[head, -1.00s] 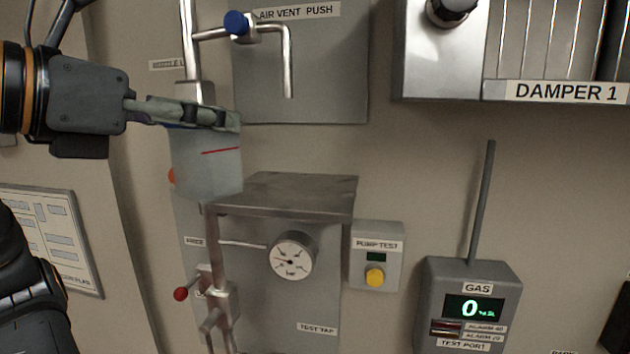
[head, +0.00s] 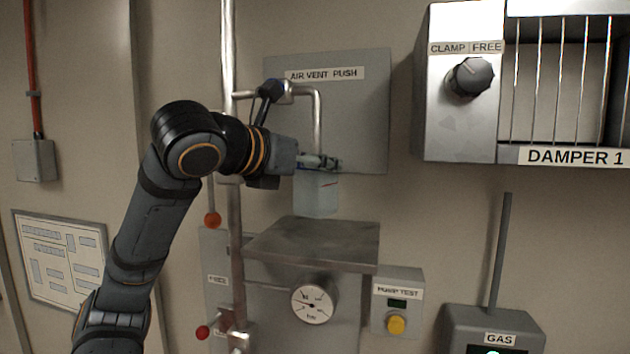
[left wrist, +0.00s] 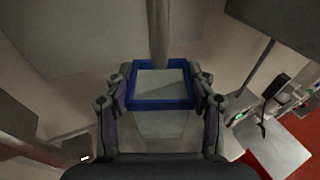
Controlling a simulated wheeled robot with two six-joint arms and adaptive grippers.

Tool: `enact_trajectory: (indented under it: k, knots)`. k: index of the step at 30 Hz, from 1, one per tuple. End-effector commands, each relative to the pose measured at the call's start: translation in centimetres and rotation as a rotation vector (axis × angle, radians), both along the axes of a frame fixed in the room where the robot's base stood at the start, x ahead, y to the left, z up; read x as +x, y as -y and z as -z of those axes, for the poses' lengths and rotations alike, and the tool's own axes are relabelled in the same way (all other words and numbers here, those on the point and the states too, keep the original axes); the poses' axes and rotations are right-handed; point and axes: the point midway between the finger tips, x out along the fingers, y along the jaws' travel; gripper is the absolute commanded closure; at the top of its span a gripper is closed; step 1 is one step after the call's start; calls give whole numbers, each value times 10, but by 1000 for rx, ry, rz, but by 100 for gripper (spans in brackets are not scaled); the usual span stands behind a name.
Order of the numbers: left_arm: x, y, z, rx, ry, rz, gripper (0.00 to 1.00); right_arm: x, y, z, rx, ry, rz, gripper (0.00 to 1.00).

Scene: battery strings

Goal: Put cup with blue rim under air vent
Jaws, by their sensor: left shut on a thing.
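My left gripper (head: 322,161) is shut on the cup with the blue rim (head: 316,197) and holds it upright in the air above the metal shelf. The cup is pale and translucent; its square blue rim (left wrist: 162,104) shows between my fingers in the left wrist view, while in the head view the fingers mostly hide it. In the left wrist view the pipe (left wrist: 158,35) reaches the rim's far side. My right gripper is not in view.
The metal shelf (head: 315,243) lies below the cup with a gap between. A vertical pipe (head: 232,60) stands left of the vent, behind my left arm. Below are a gauge (head: 313,304) and the PUMP TEST box (head: 397,310). DAMPER 1 (head: 575,157) juts out at right.

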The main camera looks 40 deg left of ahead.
Motion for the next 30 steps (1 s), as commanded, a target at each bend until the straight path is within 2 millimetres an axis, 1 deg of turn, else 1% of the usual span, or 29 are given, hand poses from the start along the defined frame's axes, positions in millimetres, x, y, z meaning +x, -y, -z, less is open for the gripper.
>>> enact_trajectory:
  k: [1, 3, 6, 12, 18, 19, 21, 24, 30]
  knots:
    - [4, 0, 7, 0, -2, 1, 75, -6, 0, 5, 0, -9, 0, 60]
    - [3, 0, 25, 0, -1, -1, 75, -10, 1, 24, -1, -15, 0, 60]
    - [3, 0, 39, 0, -1, 0, 75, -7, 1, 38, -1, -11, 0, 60]
    - [3, 0, 35, 0, 0, 1, 75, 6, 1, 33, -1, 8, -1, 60]
    - [3, 0, 40, 0, 0, 0, 75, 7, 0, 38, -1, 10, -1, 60]
    - [3, 0, 40, 0, -1, 0, 43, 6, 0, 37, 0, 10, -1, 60]
    - [3, 0, 39, 0, -1, 1, 34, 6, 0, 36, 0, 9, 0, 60]
    - [3, 0, 39, 0, -1, 1, 22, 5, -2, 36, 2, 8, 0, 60]
    - [3, 0, 39, 0, 0, 1, 22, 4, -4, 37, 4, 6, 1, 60]
